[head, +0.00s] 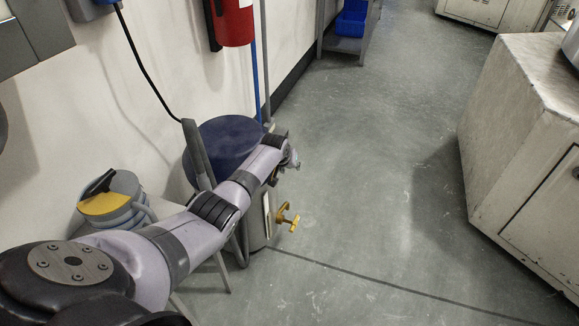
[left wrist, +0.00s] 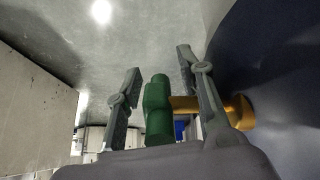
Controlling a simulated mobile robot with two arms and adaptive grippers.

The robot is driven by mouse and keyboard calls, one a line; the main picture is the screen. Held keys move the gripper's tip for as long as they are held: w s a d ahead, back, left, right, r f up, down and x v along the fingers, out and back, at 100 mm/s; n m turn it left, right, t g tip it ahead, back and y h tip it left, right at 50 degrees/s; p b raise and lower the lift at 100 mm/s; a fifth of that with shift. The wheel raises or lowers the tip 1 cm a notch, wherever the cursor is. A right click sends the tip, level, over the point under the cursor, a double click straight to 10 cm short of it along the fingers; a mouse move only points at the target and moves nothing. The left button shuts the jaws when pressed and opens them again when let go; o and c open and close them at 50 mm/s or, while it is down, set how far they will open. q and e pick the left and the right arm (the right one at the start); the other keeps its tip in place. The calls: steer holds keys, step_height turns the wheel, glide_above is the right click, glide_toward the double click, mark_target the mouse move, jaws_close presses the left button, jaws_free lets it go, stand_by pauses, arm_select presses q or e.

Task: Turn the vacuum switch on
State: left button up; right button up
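The vacuum (head: 225,138) stands against the wall in the head view, a drum with a dark blue top and a metallic lower body. My left arm reaches across it, and my left gripper (head: 291,160) is small and partly hidden at its right side. In the left wrist view the fingers of my left gripper (left wrist: 158,62) are spread apart. A green knob-like part (left wrist: 158,112) shows between them, with a yellow-orange piece (left wrist: 240,113) beside it at a dark blue curved surface. I cannot tell whether a finger touches the green part. My right gripper is out of view.
A yellow valve handle (head: 287,217) sticks out low from the drum. A coiled hose (head: 118,203) lies at left. A red extinguisher (head: 233,22) hangs on the wall. A worn cabinet (head: 515,110) stands at right; the floor between is clear.

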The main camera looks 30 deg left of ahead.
arm_select(q)
steer(key=shift+r, duration=0.1)
steer(key=v, duration=1.1)
steer(key=shift+s+r, duration=0.25)
steer(key=shift+r, duration=0.05)
stand_by(0.6)
